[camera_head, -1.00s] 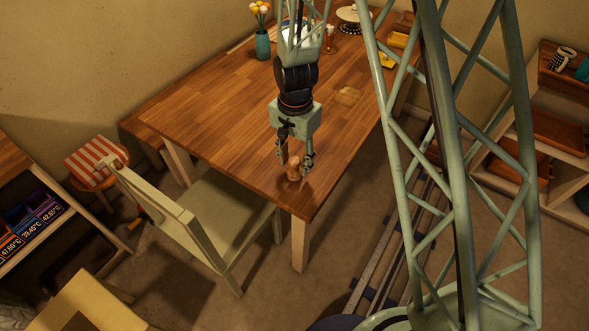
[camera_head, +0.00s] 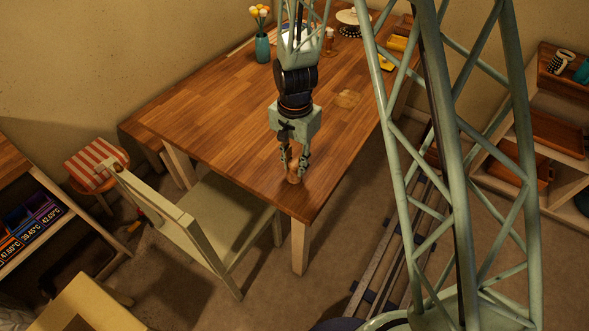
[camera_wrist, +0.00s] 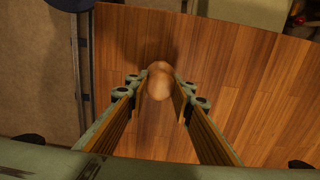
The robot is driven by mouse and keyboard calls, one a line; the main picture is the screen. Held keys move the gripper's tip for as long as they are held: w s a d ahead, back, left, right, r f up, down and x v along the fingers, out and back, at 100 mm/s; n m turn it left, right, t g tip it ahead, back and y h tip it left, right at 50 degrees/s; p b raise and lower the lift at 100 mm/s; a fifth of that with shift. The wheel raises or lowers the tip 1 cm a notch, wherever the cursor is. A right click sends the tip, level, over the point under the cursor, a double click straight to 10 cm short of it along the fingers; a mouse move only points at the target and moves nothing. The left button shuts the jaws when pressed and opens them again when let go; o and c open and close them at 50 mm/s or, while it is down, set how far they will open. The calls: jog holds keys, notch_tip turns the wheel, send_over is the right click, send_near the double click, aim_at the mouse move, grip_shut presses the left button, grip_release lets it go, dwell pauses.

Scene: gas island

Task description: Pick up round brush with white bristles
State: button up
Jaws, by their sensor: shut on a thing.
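The round brush (camera_head: 293,178) stands near the front corner of the wooden table (camera_head: 215,120). It shows as a small brown wooden knob; its white bristles are not visible. In the wrist view, the round brush (camera_wrist: 159,82) appears from above as a rounded wooden top between the fingers. My gripper (camera_head: 295,169) points down over the corner, its fingers closed in on the brush from both sides. The brush appears to be at the table surface.
A cream chair (camera_head: 225,220) stands against the table's left front side. A teal vase with flowers (camera_head: 262,47) is far back on the table. A shelf with trays (camera_head: 557,130) stands at the right. The table around the brush is clear.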

jog(key=shift+r+p, duration=0.4)
jog(key=shift+r, duration=1.4)
jog(key=s+d+r, duration=0.1)
jog(key=s+d, duration=0.3)
jog(key=s, duration=1.1)
jog(key=shift+s+d+r, duration=0.2)
jog(key=shift+o, duration=0.7)
jog(key=shift+w, duration=0.1)
